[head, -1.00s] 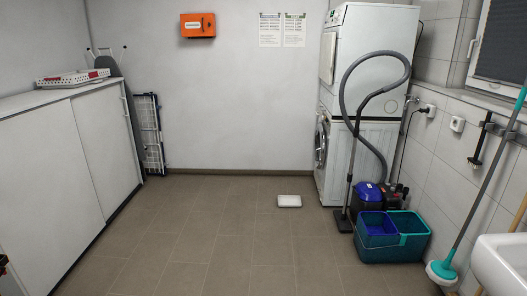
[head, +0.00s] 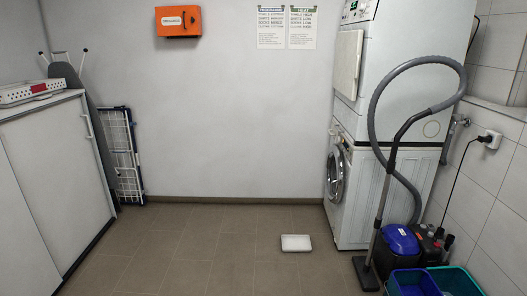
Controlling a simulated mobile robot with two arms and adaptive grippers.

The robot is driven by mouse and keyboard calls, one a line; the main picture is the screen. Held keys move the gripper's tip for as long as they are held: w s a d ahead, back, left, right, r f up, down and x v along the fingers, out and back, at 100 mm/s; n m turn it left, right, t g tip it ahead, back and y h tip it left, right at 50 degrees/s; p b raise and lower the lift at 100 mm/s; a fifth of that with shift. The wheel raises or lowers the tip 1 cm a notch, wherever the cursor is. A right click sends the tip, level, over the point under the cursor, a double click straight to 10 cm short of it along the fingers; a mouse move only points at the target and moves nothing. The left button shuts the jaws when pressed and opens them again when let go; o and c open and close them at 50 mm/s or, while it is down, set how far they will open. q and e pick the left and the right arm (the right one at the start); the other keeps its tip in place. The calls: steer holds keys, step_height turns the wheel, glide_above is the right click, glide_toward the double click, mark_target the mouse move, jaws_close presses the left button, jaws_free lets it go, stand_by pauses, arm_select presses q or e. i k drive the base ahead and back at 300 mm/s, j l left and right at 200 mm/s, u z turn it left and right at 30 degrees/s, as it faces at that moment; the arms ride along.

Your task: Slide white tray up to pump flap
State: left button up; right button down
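The white tray (head: 296,243) lies flat on the tiled floor, a short way left of the stacked machines. The lower washing machine (head: 362,190) stands on the floor with its round door (head: 336,174) facing left. The pump flap cannot be made out; the machine's front is seen at a steep angle. Neither of my grippers shows in the head view.
A vacuum cleaner (head: 397,243) with a hose and upright tube stands at the machine's near side. A blue bucket (head: 413,284) is at the bottom right. A white cabinet (head: 57,180) lines the left. The floor left of the tray is clear.

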mark_target(290, 243)
steer(key=i, duration=1.9)
